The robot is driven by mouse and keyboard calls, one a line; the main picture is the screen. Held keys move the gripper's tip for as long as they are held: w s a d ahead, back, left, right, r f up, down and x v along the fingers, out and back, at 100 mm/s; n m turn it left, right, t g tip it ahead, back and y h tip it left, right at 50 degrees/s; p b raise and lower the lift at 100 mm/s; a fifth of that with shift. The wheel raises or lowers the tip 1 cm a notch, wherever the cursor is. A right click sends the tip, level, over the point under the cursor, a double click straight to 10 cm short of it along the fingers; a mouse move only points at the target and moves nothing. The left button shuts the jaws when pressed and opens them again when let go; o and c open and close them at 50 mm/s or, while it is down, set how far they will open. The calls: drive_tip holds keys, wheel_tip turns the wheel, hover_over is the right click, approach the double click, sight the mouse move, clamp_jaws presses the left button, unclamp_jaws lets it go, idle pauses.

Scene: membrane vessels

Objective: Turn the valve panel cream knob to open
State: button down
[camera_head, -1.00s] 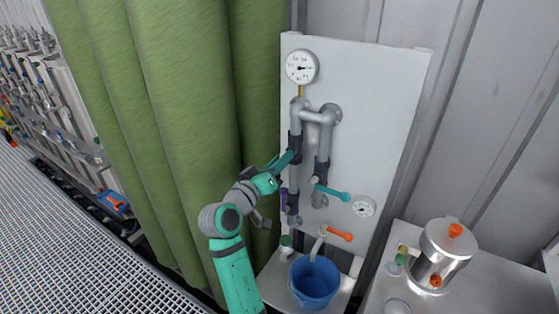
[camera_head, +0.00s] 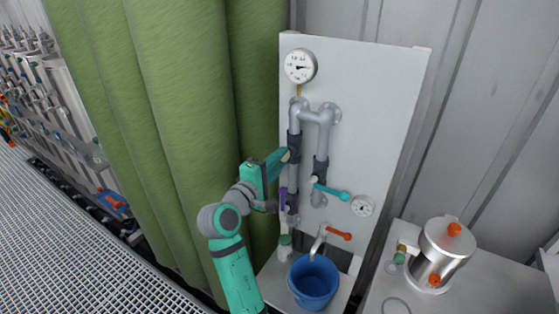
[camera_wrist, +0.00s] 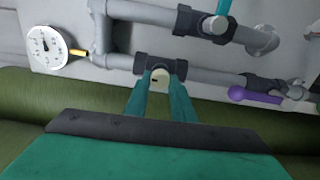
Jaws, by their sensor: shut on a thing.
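The valve panel (camera_head: 385,90) is a white upright board with grey pipes. The cream knob (camera_wrist: 159,76) shows in the wrist view, on a dark valve body (camera_wrist: 160,64) on the lower pipe. The teal fingers of my gripper (camera_wrist: 160,88) are at the knob, one on each side, and shut on it. In the head view my gripper (camera_head: 284,158) reaches the left vertical pipe from the left, and the knob is mostly hidden by it.
A teal lever (camera_head: 332,192), a purple lever (camera_wrist: 255,96) and an orange lever (camera_head: 338,233) stick out near the knob. A gauge (camera_head: 300,66) sits above. A blue bucket (camera_head: 314,283) stands below. Green curtain (camera_head: 180,110) hangs close behind my arm.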

drive_tip(key=c, duration=2.5)
unclamp_jaws()
drive_tip(key=n, duration=0.4)
drive_tip(key=shift+f+n, duration=0.15)
drive_tip(key=shift+n, duration=0.25)
drive_tip(key=shift+c, duration=0.2)
drive_tip(key=n, duration=1.5)
drive_tip(key=o, duration=1.1)
drive_tip(key=shift+d, duration=0.1)
drive_tip(key=shift+c, duration=0.2)
drive_tip(key=v, duration=1)
drive_tip(key=shift+s+a, duration=0.25)
drive_tip(key=shift+s, duration=0.05)
